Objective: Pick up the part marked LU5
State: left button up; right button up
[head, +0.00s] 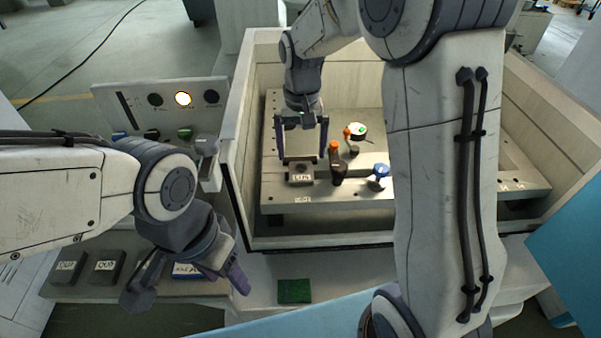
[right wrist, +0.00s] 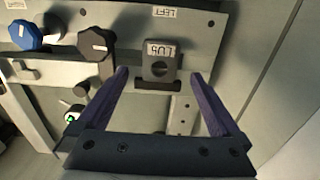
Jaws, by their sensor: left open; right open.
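The part marked LU5 (head: 301,173) is a small dark grey block with a white label, standing on the pale fixture plate inside the tank. My right gripper (head: 303,158) is open above the block, pointing down, one finger to each side in the picture. In the right wrist view the open fingers (right wrist: 160,74) are apart from the block, which lies between and just beyond their tips. My left gripper (head: 190,294) is open and empty over the shelf at lower left.
A label reading LEFT (right wrist: 164,12) is on the plate. Tank walls (head: 238,130) enclose it. Grey labelled blocks (head: 106,266) and a green pad (head: 294,291) lie outside.

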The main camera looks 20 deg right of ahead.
aim_at(301, 167)
notch_tip(301, 167, down, 6)
jog(key=shift+w+f+p, duration=0.15)
jog(key=shift+f+p, duration=0.1)
jog(key=shift+p, duration=0.45)
grip_shut()
